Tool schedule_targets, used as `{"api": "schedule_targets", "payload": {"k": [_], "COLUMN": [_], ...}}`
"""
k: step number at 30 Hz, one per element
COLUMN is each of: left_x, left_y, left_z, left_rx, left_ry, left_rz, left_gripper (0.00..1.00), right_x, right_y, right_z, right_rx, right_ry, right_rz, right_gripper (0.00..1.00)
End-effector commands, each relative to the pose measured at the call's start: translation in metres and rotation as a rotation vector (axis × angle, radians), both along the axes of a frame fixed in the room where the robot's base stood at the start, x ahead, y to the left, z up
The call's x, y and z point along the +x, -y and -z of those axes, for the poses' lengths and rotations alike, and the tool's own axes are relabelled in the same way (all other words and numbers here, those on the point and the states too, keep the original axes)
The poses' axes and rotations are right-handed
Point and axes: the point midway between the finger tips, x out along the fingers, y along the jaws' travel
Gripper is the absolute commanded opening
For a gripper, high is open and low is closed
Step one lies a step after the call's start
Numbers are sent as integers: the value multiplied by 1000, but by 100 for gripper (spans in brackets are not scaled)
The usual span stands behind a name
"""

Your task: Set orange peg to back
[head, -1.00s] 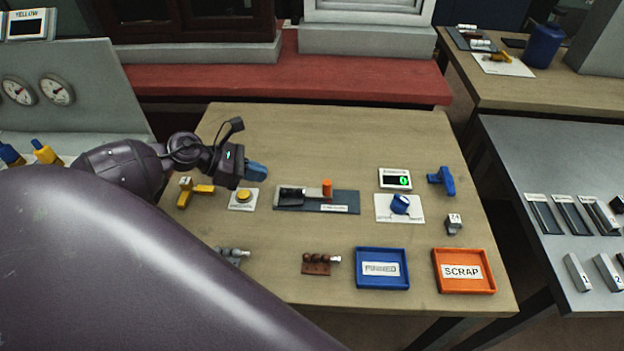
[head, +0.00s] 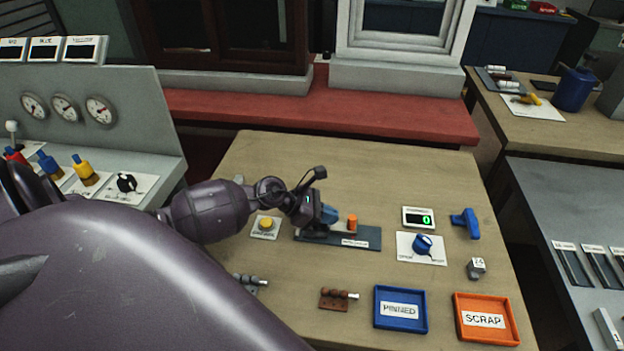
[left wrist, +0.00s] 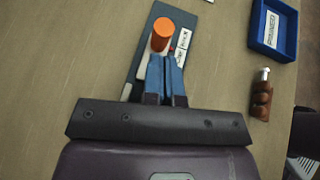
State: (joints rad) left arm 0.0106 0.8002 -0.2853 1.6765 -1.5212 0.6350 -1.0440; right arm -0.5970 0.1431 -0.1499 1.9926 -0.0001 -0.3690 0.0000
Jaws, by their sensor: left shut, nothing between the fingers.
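The orange peg (head: 352,223) stands upright at the right part of a metal slide on a dark grey base plate (head: 368,240). In the left wrist view the orange peg (left wrist: 162,33) lies just beyond the fingertips. My left gripper (head: 330,214) is shut and empty, with its blue fingers (left wrist: 165,62) together just left of the peg, over the plate. I cannot tell whether the fingertips touch the peg. The gripper hides the left part of the slide. My right gripper is not in view.
A yellow button (head: 265,224) lies left of the plate. A blue knob (head: 422,244), a counter display (head: 418,217) and a blue handle (head: 466,223) lie to the right. The blue tray (head: 401,328) and orange scrap tray (head: 486,337) are in front.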

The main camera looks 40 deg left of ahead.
Motion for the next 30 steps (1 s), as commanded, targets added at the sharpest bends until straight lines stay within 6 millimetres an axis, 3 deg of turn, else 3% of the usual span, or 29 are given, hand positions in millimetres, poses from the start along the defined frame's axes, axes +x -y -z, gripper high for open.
{"api": "schedule_targets", "payload": {"k": [6,19,30], "left_x": [10,12,30], "left_y": [11,13,44], "left_z": [0,0,0], "left_rx": [-1,0,-1], "left_ry": [-1,0,-1], "left_rz": [0,0,0], "left_gripper": [0,0,0], "right_x": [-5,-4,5], "right_y": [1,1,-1], "right_z": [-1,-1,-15], "right_rx": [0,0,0], "right_ry": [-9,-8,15], "right_rz": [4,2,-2], "right_gripper": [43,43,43]}}
